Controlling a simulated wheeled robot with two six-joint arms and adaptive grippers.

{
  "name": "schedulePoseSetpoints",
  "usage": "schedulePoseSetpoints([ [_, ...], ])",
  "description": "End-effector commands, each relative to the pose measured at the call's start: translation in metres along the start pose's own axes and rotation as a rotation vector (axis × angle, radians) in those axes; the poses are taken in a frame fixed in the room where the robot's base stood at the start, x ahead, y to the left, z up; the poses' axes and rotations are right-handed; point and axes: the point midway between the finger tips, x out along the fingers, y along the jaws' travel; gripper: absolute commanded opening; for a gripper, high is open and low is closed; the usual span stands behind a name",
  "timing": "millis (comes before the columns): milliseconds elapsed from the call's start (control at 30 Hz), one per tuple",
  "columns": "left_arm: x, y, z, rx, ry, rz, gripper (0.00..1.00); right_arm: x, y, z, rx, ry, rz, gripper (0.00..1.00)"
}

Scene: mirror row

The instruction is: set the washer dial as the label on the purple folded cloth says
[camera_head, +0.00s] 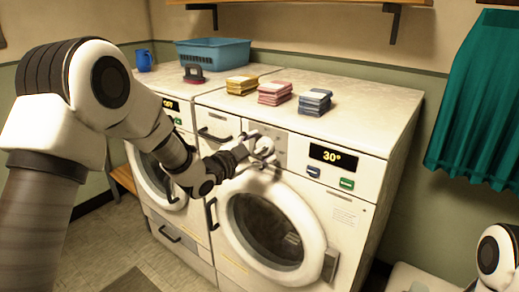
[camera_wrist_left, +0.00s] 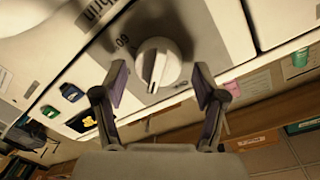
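Three folded cloth stacks lie on the right washer's top: yellow (camera_head: 242,85), pinkish red (camera_head: 274,93) and blue-grey (camera_head: 314,102). None looks clearly purple, and no label is readable. My left gripper (camera_head: 258,146) is at this washer's dial panel and largely covers the dial in the head view. In the left wrist view, the white round dial (camera_wrist_left: 158,64) shows with a 60 mark beside it. My left gripper's fingers (camera_wrist_left: 160,82) are open, one on each side of the dial, with gaps visible. My right gripper is not in view.
A blue basket (camera_head: 213,54), a dark and red brush-like item (camera_head: 193,73) and a blue mug (camera_head: 143,60) stand at the back left. The left washer's display (camera_head: 171,104) seems to read OFF. A teal curtain (camera_head: 480,105) hangs at right. A round door (camera_head: 270,230) is below the dial.

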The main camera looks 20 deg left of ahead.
Motion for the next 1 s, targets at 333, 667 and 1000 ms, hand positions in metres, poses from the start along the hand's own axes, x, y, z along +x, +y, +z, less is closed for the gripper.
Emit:
schedulePoseSetpoints([
  [333,-0.006,0.001,0.002,-0.002,-0.003,0.003,0.74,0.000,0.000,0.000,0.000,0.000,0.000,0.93],
  [667,-0.080,-0.001,0.001,-0.008,-0.003,-0.001,0.74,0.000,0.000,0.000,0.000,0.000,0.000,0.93],
  [1000,-0.120,0.001,0.001,-0.001,-0.002,0.002,0.74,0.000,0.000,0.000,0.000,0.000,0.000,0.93],
])
